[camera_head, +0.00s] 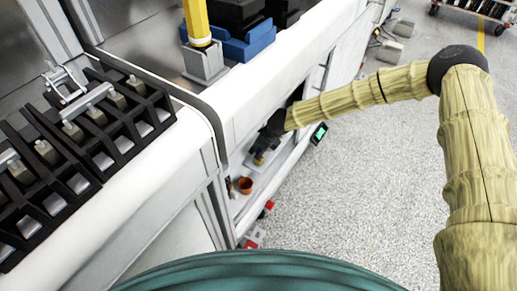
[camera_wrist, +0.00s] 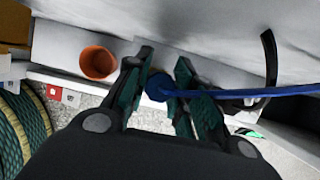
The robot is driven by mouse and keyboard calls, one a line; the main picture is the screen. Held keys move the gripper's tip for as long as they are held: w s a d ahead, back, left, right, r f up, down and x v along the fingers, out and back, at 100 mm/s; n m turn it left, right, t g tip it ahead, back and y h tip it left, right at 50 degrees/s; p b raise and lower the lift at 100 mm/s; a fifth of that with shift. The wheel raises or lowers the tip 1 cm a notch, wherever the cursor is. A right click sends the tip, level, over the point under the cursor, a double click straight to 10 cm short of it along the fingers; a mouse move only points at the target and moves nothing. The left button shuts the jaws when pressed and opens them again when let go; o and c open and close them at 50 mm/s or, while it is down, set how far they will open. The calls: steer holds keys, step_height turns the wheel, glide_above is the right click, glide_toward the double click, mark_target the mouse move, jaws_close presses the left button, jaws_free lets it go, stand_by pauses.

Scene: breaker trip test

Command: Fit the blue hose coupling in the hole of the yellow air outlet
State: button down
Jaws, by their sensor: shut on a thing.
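In the wrist view the blue hose coupling (camera_wrist: 157,88) sits between the two green-padded fingers of my gripper (camera_wrist: 165,60). My gripper is shut on it, and a blue hose (camera_wrist: 255,92) runs off from it to the right. In the head view my gripper (camera_head: 264,148) is low inside the opening under the white bench, small and dark, and the coupling cannot be made out there. A small yellowish patch (camera_head: 258,159) shows at the gripper's tip; I cannot tell whether it is the yellow air outlet. No outlet hole is visible in either view.
An orange cup (camera_wrist: 97,62) stands on the pale shelf left of the fingers; it also shows in the head view (camera_head: 245,185). A curved black piece (camera_wrist: 270,58) is at the right. Above are the bench edge (camera_head: 270,75) and a yellow post (camera_head: 196,22). Open floor lies right.

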steer(key=shift+f, duration=0.65)
steer(key=c, duration=1.1)
jaws_free()
steer(key=shift+c, duration=0.2)
steer(key=shift+r, duration=0.15)
steer(key=v, duration=1.2)
steer(key=o, duration=1.1)
